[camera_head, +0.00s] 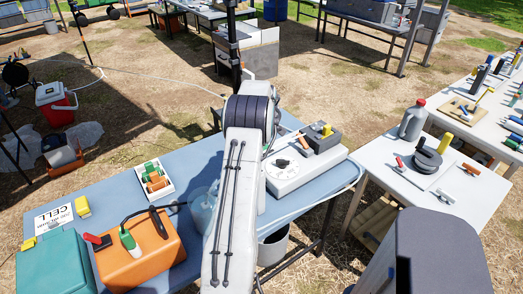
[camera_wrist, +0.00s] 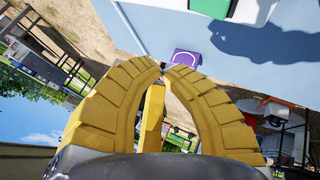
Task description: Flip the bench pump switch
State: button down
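A pale box (camera_head: 290,178) with a round dial (camera_head: 282,163) stands at the right end of the blue bench (camera_head: 190,165); it looks like the bench pump. A grey block (camera_head: 318,139) with a yellow piece (camera_head: 325,130) is at its back. I cannot tell which part is the switch. My arm covers the box's left side. My gripper (camera_wrist: 164,69) has ribbed yellow fingers with their tips together. A yellow strip (camera_wrist: 152,115) shows between them; I cannot tell what it is. Beyond the tips is a purple square (camera_wrist: 187,58) with a pale ring. The head view hides my gripper.
An orange case (camera_head: 140,255), a teal case (camera_head: 52,265) and a white tray (camera_head: 154,182) are on the bench's left part. A translucent round vessel (camera_head: 202,210) is beside my arm. A white table (camera_head: 430,185) with a grey bottle (camera_head: 412,120) stands at right.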

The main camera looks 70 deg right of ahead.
jog(key=f+b, duration=0.1)
jog(key=f, duration=0.1)
jog(key=f+b, duration=0.3)
jog(key=f, duration=0.1)
jog(key=shift+w+a, duration=0.3)
jog(key=shift+a, duration=0.1)
jog(key=shift+w+a+f+b, duration=0.15)
jog(key=shift+f+b, duration=0.6)
jog(key=shift+b, duration=0.5)
jog(key=shift+a+f+b, duration=0.15)
jog(key=shift+f+b, duration=0.7)
dwell(0.9)
jog(key=shift+r, duration=0.2)
jog(key=shift+r+p, duration=0.6)
jog(key=shift+r, duration=0.1)
jog(key=shift+r, duration=0.1)
jog(key=shift+s+d+r+p, duration=0.1)
jog(key=shift+d+r+p, duration=0.1)
jog(key=shift+r+p, duration=0.5)
jog(key=shift+s+d+r+p, duration=0.15)
jog(key=shift+r+p, duration=0.25)
jog(key=shift+r, duration=0.45)
jog(key=shift+d+r+p, duration=0.2)
jog(key=shift+r+p, duration=0.35)
jog(key=shift+r, duration=0.25)
